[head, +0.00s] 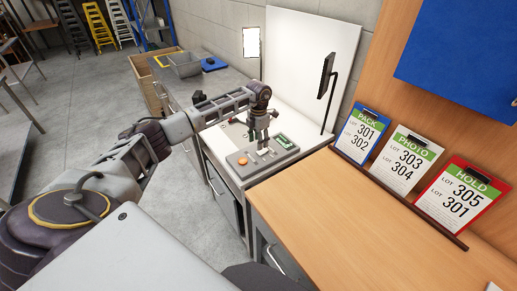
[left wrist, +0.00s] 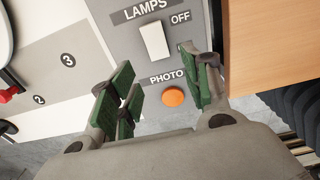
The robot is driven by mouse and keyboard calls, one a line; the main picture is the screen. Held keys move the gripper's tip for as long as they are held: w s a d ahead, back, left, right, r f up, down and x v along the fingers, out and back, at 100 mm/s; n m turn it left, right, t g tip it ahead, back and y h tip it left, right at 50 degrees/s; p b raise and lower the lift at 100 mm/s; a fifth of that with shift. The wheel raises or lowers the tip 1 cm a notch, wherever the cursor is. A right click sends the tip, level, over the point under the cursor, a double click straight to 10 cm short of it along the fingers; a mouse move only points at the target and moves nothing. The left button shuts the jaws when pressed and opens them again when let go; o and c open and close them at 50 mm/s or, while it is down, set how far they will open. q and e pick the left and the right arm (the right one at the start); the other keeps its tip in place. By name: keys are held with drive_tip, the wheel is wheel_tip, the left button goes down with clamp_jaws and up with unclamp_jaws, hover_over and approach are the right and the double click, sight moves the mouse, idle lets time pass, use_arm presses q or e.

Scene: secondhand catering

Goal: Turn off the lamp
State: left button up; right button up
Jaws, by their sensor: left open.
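A grey control panel (head: 238,171) sits on the white-topped counter; it also shows in the left wrist view (left wrist: 127,45). It carries a white rocker switch (left wrist: 153,40) between the words LAMPS and OFF. An orange button (left wrist: 173,97) beside the word PHOTO is nearer the wrist; it also shows in the head view (head: 243,161). My left gripper (head: 263,147) points down over the panel, open and empty, and its green-padded fingers (left wrist: 157,66) lie on either side of the switch's near end. Whether they touch the panel is unclear. A bright white rectangular lamp panel (head: 251,42) stands behind the counter.
A thin black panel on a stand (head: 326,75) stands right of the control panel, before a white backboard (head: 303,40). A wooden worktop (head: 350,215) adjoins at right, with lot signs (head: 403,160) along its back. Grey trays (head: 184,65) lie farther back.

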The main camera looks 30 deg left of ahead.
sight(259, 153)
use_arm(q)
drive_tip(key=shift+f+p, duration=0.5)
drive_tip(key=shift+f, duration=2.35)
drive_tip(key=shift+c, duration=0.5)
drive_tip(key=c, duration=0.9)
drive_tip(key=shift+w, duration=0.1)
drive_tip(key=shift+w+d+r+g+y+b, duration=0.15)
drive_tip(key=shift+g+y+b, duration=0.15)
drive_tip(key=shift+g+b, duration=0.5)
drive_tip(key=shift+w+g+y+b, duration=0.1)
drive_tip(key=shift+g+y+b, duration=0.2)
drive_tip(key=shift+g+b, duration=0.5)
